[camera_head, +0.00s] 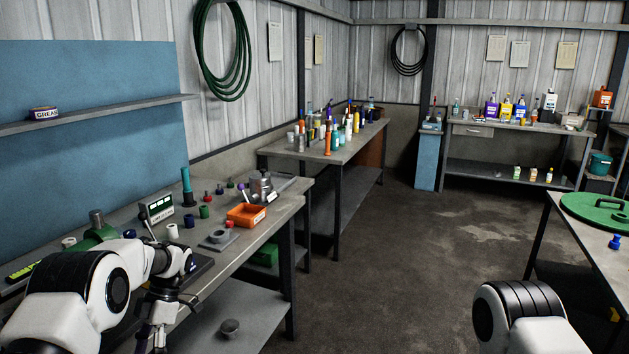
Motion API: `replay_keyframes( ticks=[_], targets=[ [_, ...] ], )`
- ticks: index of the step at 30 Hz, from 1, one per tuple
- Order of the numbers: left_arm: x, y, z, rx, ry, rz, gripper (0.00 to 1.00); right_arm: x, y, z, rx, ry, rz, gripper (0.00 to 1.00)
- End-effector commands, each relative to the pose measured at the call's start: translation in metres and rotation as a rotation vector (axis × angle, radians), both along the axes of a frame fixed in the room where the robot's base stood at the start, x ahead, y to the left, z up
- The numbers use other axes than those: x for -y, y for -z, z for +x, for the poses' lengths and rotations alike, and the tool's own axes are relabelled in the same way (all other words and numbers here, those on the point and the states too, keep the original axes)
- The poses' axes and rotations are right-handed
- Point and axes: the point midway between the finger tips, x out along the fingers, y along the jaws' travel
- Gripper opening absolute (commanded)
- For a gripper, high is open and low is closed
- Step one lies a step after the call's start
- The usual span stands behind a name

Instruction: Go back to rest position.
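My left arm comes in from the lower left, over the front of the near workbench (262,215). Its gripper (157,335) points down beside the bench's front edge. Its fingertips are cut off by the bottom of the picture, so I cannot tell whether it is open or holds anything. Only a rounded white and black part of my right arm shows at the bottom right. My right gripper is out of view.
The near bench holds an orange tray (246,215), a grey fixture (219,238), a small display box (160,206), a metal pot (262,186) and small coloured parts. A table with a green round lid (598,210) stands right. The floor (400,250) between is clear.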

Motion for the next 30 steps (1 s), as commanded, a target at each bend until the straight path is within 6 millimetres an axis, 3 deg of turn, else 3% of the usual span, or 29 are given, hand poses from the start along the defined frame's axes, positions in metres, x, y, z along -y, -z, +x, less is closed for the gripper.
replay_keyframes(
  ticks=[5, 8, 11, 12, 15, 19, 21, 23, 27, 30],
  targets=[
    [0.018, 0.072, -0.055, -0.106, 0.115, -0.117, 0.65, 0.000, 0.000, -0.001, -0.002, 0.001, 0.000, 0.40],
    [0.033, 0.123, -0.105, -0.159, 0.239, -0.253, 0.65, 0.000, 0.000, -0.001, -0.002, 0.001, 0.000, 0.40],
    [0.053, 0.175, -0.179, -0.190, 0.428, -0.458, 0.65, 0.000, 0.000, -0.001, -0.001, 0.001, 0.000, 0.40],
    [0.062, 0.192, -0.213, -0.189, 0.523, -0.552, 0.65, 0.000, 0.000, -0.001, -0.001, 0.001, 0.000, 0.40],
    [0.083, 0.217, -0.295, -0.146, 0.799, -0.776, 0.65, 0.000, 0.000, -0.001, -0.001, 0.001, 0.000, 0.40],
    [0.098, 0.216, -0.365, -0.046, 1.217, -0.956, 0.65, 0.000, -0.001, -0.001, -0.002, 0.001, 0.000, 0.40],
    [0.101, 0.209, -0.381, 0.008, 1.481, -0.985, 0.65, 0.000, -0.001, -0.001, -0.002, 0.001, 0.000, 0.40],
    [0.100, 0.203, -0.380, 0.042, 1.710, -0.968, 0.65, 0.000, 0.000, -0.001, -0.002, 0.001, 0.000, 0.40],
    [0.097, 0.206, -0.341, 0.066, 2.131, -0.830, 0.65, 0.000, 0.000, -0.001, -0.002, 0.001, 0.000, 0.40],
    [0.097, 0.206, -0.332, 0.042, 2.254, -0.809, 0.65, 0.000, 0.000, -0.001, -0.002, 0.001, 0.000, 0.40]
  ],
)
